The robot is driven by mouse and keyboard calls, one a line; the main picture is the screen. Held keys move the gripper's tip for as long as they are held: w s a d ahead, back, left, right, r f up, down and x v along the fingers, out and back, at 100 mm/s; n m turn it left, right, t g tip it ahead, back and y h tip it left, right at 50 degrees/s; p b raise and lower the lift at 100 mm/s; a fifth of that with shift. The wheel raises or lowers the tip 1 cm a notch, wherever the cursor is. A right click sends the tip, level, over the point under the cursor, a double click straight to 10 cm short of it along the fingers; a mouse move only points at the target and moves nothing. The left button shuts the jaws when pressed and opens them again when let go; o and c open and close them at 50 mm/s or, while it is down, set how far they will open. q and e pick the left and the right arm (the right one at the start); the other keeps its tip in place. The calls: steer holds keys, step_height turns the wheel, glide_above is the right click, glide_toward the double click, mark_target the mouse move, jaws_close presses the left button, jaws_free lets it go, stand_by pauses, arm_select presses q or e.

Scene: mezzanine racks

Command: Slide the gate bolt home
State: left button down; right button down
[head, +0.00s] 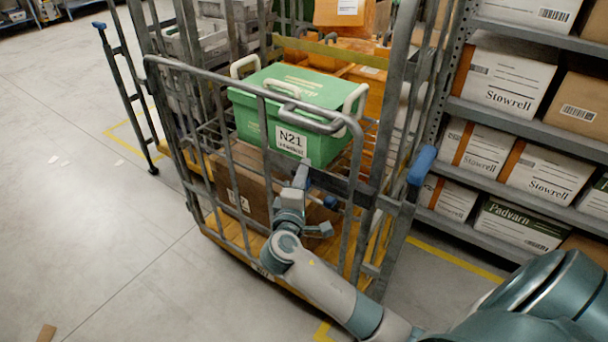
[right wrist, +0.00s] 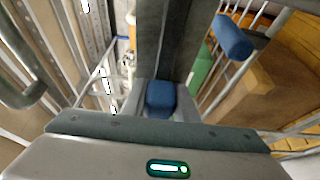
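The cage gate (head: 235,180) is a grey tubular frame at the front of the roll cage. In the right wrist view a blue block (right wrist: 160,98) sits between the fingers, in front of a dark grey post (right wrist: 165,40); a firm grip does not show. The bolt's rod and its socket are not clear. My left gripper is out of view.
A green crate (head: 318,98) marked N21 and a brown carton (head: 240,188) are inside the cage. A blue-ended handle (head: 421,165) stands out at the cage's right. Shelves of cartons (head: 510,82) are close on the right. The floor (head: 70,200) at left is open.

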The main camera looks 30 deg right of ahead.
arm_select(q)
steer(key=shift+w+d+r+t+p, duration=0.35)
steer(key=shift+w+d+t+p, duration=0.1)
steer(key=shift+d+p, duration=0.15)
arm_select(e)
steer(key=s, duration=0.1)
steer(key=s+d, duration=0.1)
steer(key=s, duration=0.2)
steer(key=shift+d+f, duration=0.15)
steer(key=shift+d, duration=0.15)
steer(key=c, duration=1.6)
jaws_free()
steer(key=shift+c, duration=0.2)
steer(key=shift+o, duration=1.2)
steer(key=shift+s+d, duration=0.15)
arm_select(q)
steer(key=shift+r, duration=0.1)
